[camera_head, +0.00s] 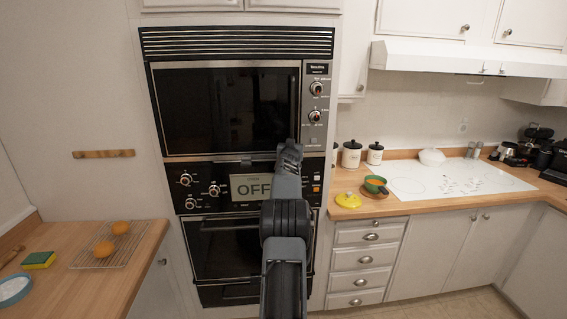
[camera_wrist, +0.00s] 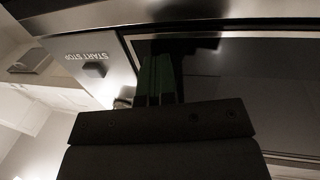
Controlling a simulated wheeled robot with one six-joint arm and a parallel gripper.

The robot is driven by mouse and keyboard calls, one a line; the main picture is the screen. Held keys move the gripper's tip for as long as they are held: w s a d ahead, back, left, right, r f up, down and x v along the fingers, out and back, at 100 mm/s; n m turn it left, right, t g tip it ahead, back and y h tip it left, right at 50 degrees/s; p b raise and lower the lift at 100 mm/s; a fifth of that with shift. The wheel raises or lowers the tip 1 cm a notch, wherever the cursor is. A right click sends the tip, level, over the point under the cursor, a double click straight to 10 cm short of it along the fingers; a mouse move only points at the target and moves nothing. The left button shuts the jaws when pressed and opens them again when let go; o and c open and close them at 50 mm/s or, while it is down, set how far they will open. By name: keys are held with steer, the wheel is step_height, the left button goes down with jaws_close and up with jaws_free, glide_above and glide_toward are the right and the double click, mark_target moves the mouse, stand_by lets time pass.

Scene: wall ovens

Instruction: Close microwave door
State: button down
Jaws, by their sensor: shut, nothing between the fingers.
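The microwave (camera_head: 230,105) is the upper unit in the wall oven stack, with a dark glass door and a control strip (camera_head: 316,110) on its right. Its door looks flush with the front in the head view. My gripper (camera_head: 290,146) is shut and empty at the lower right corner of the door. In the wrist view my gripper (camera_wrist: 165,85) is close in front of the dark door glass (camera_wrist: 250,75), beside the START STOP button (camera_wrist: 95,69). I cannot tell whether the fingers touch the door.
Below are a control panel with an OFF display (camera_head: 252,188) and a lower oven (camera_head: 215,250). A counter with a wire rack (camera_head: 97,258) stands at left.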

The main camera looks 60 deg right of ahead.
steer(key=shift+s+r, duration=0.2)
steer(key=shift+r, duration=0.45)
steer(key=s+d+f+b+v, duration=0.1)
steer(key=s+b+v, duration=0.2)
steer(key=b+v, duration=0.9)
steer(key=a+f+g+y+p, duration=0.1)
steer(key=a+f+y+p, duration=0.3)
steer(key=f, duration=0.6)
steer(key=w+a+f+n+y+b, duration=0.15)
steer(key=a+f+y, duration=0.45)
steer(key=a, duration=0.6)
steer(key=s+a+f+n+g+y, duration=0.1)
steer(key=s+a+f+n+y, duration=0.1)
steer(key=a, duration=1)
steer(key=s+a+f+n+g+y, duration=0.1)
steer(key=s+a+n, duration=0.3)
steer(key=a, duration=0.9)
steer(key=s+a+f+n+g+y, duration=0.1)
steer(key=s+a+f+n+y, duration=0.1)
steer(key=a, duration=1)
step_height(320, 180, down, 2)
steer(key=s+n, duration=0.1)
steer(key=n, duration=0.1)
steer(key=shift+a+n+g+y, duration=0.2)
steer(key=shift+n+g+y, duration=0.1)
steer(key=shift+n+y, duration=0.1)
